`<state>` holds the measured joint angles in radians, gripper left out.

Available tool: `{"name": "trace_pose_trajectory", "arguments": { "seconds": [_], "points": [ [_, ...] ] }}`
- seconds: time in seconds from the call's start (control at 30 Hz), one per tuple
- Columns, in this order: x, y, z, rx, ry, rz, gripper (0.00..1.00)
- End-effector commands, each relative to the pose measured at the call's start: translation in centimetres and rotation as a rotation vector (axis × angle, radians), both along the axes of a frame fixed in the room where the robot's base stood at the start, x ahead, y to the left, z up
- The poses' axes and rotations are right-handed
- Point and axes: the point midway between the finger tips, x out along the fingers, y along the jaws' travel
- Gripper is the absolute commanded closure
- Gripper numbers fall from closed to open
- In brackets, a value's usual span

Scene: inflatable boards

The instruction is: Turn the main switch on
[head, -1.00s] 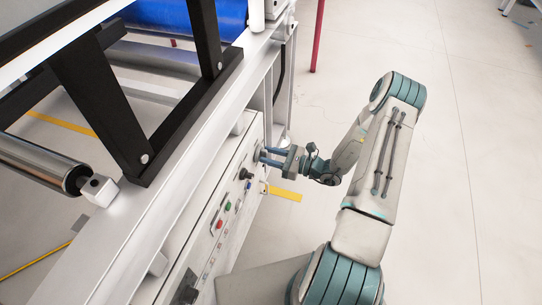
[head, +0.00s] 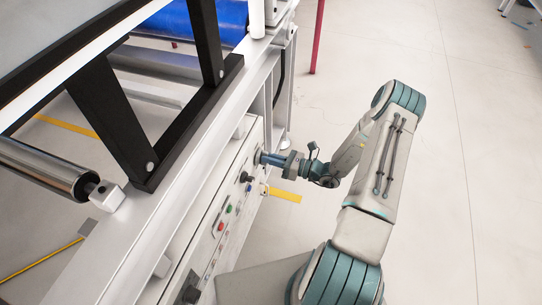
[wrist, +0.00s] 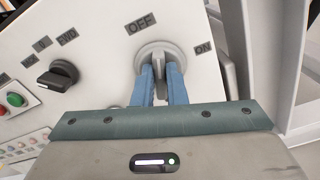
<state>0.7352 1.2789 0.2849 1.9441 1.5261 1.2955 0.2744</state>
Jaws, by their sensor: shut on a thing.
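The main switch (wrist: 158,52) is a round grey knob with a raised grip on a light panel, with an "OFF" label above it to the left and an "ON" label to its right. My gripper (wrist: 160,72) has its two blue fingers shut on the grip, one on each side. The fingers partly hide the grip, and its exact pointing is hard to tell. In the head view my gripper (head: 262,158) reaches the far end of the machine's side panel, and its fingers mostly hide the switch there.
A black selector knob (wrist: 58,75) marked "FWD" sits left of the switch. Green (wrist: 14,100) and red buttons lie further left. A grey machine frame post (wrist: 290,50) stands close on the right. Open floor (head: 470,180) lies right of my arm.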

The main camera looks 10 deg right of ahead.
Motion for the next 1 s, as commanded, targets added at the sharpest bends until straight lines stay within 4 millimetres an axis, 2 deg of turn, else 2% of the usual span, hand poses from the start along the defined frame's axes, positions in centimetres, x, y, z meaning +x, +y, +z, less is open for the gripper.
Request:
{"name": "trace_pose_trajectory", "arguments": {
  "seconds": [1.0],
  "points": [
    [0.26,-0.26,-0.33,0.529,0.793,-0.001,1.0]
  ]
}}
